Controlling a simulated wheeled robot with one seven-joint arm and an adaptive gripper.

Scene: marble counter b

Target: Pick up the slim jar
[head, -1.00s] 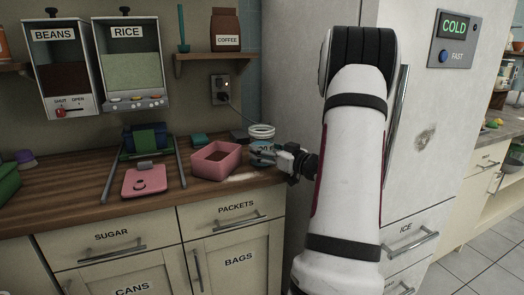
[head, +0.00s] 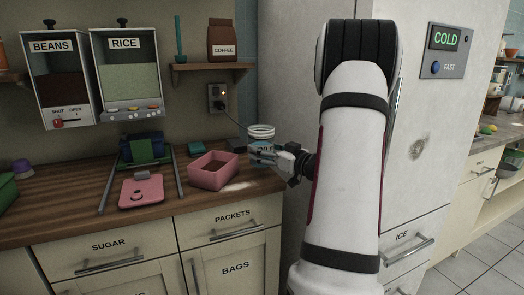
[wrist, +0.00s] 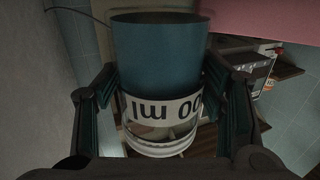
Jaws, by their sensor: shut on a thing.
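The slim jar (head: 261,133) is a clear jar with a white rim, blue contents and a white label, at the counter's right end in the head view. My gripper (head: 272,154) reaches it from the right and is shut on it. In the wrist view the jar (wrist: 158,55) fills the space between the two fingers of my gripper (wrist: 162,85), one on each side. Its label reads upside down there. In the head view the jar looks upright and slightly raised; the gap under it is hard to see.
A pink open box (head: 214,172) stands just left of the jar. A pink scale-like board (head: 140,193) and a blue-green device between rails (head: 143,150) are farther left. A white fridge (head: 290,90) stands close on the right. A shelf (head: 208,67) hangs above.

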